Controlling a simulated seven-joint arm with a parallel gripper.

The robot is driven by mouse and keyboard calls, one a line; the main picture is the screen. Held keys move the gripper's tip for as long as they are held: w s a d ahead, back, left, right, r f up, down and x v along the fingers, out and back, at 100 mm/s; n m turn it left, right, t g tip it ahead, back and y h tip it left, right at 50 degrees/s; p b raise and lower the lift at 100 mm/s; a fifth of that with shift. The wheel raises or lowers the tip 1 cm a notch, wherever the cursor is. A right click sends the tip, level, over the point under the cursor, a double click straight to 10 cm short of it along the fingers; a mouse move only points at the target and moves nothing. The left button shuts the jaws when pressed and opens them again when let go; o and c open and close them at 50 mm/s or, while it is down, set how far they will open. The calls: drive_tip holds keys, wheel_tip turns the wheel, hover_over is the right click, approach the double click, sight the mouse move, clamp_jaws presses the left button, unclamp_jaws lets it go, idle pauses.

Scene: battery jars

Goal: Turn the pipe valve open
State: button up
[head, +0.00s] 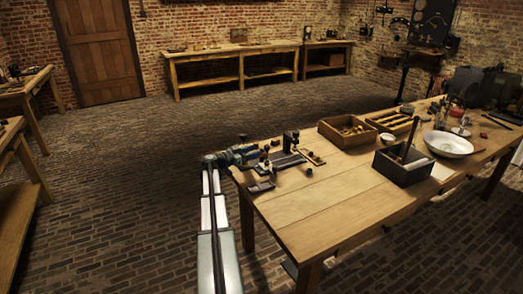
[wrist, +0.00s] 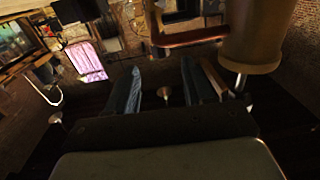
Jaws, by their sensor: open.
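My gripper (head: 258,154) is at the near left corner of the wooden table in the head view, low over small apparatus. In the wrist view my gripper (wrist: 162,82) is open, its two fingers apart. A small brass-coloured knob (wrist: 164,93) shows in the gap between them; I cannot tell its distance or whether it is the pipe valve. A tan cylinder (wrist: 258,35) with a copper-coloured pipe (wrist: 190,38) is at the upper right of the wrist view, beyond the right finger. No valve can be made out for certain in the head view.
The wooden table (head: 345,200) is bare at its near middle. A small dark stand (head: 291,141) is right of my gripper. Further right are an open wooden box (head: 347,132), a dark crate (head: 404,168) and a white bowl (head: 448,144).

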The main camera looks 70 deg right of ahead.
drive_tip(key=v, duration=0.6)
drive_tip(key=shift+o, duration=0.3)
drive_tip(key=n+t+h, duration=0.4)
drive_tip(key=n+t, duration=0.1)
drive_tip(key=t, duration=0.1)
approach(267, 149)
drive_tip(key=x, duration=1.3)
drive_tip(key=shift+w+r, duration=0.2)
drive_tip(key=shift+w, duration=0.25)
drive_tip(key=shift+d, duration=0.1)
drive_tip(key=shift+c, duration=0.2)
drive_tip(key=shift+m, duration=0.3)
drive_tip(key=c, duration=0.9)
